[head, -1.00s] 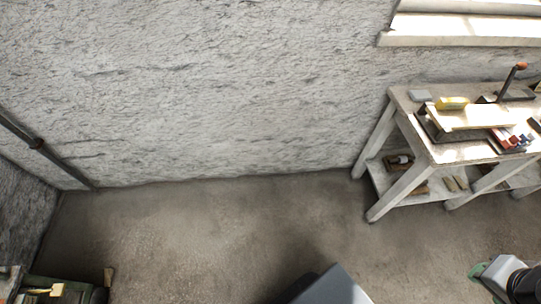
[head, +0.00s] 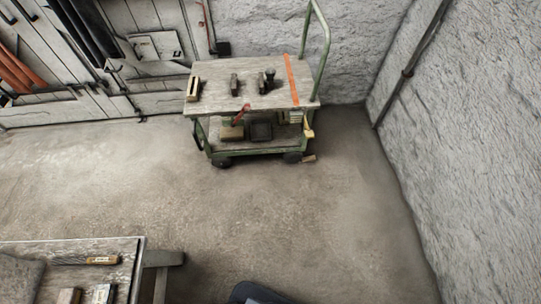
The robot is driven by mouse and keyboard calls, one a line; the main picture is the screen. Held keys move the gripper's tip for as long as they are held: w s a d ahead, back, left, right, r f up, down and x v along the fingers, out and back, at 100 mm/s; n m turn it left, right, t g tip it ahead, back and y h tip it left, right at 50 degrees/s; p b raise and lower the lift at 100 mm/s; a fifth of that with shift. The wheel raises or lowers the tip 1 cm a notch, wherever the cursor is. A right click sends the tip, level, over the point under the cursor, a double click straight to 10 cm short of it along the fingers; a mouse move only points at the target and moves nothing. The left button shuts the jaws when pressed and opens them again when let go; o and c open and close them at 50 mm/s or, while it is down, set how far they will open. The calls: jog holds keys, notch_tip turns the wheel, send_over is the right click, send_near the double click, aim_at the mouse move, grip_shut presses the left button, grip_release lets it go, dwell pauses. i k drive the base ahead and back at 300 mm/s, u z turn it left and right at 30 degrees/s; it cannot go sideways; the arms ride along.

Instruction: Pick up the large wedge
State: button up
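I cannot pick out the large wedge with certainty. A small wooden piece (head: 309,158) lies on the floor by the right wheel of a green-framed cart (head: 222,71); its shape is too small to tell. A wooden block (head: 231,132) sits on the cart's lower shelf, beside a dark box (head: 261,131). On the cart's top are a pale block (head: 193,89) at the left and two dark tools (head: 234,86) in the middle. My gripper is not in view.
An orange strip (head: 291,80) lies on the cart top. Racks line the left back wall; a rough wall (head: 465,150) closes the right. The floor between is clear.

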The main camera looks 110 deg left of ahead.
aim_at(311, 158)
jog(key=u, duration=2.9)
